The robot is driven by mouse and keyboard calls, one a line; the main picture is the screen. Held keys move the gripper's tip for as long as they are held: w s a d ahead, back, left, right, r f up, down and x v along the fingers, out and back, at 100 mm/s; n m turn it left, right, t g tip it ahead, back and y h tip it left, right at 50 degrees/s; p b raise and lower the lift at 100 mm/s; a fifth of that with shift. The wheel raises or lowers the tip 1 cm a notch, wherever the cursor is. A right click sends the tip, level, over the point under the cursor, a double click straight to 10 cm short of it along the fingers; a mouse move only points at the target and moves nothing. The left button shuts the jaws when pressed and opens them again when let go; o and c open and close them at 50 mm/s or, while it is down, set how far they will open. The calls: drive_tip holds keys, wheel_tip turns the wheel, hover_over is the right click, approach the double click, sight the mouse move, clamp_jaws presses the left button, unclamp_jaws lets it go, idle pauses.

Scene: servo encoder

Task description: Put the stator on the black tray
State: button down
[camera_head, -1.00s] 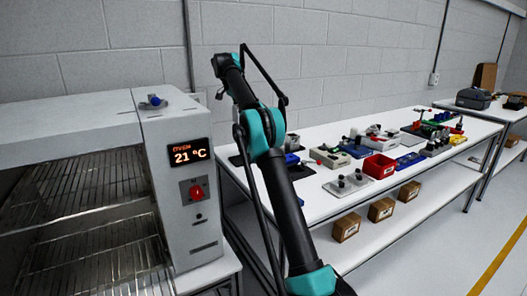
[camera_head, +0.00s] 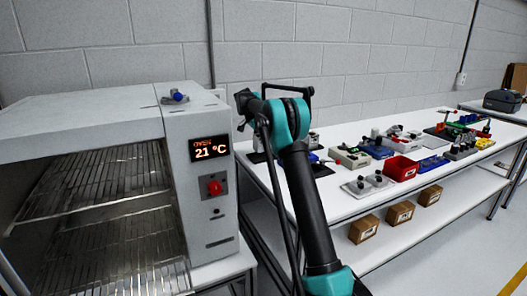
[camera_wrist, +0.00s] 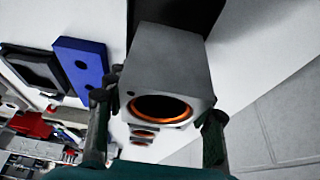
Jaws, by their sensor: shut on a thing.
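In the wrist view, the stator (camera_wrist: 165,65) is a grey square-sided block with a round bore and an orange ring inside. My gripper (camera_wrist: 157,128) has one finger on each side of it and is shut on it. A flat black surface (camera_wrist: 185,12), which may be the black tray, shows beyond the stator; I cannot tell if they touch. In the head view, a dark flat piece (camera_head: 258,157) lies at the near left end of the white bench. My arm hides the gripper and most of the stator there.
The white bench (camera_head: 345,205) carries a red bin (camera_head: 401,169), a grey plate with knobs (camera_head: 368,184) and several small parts. In the wrist view, a blue block (camera_wrist: 82,68) and a black-framed tray (camera_wrist: 35,66) lie left of the stator. An oven (camera_head: 205,215) stands left of the bench.

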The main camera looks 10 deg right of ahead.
sight(264, 150)
drive_tip(key=shift+f, duration=1.95)
drive_tip(key=shift+f, duration=0.1)
drive_tip(key=c, duration=0.6)
unclamp_jaws()
drive_tip(key=v, duration=1.2)
drive_tip(key=shift+s, duration=0.1)
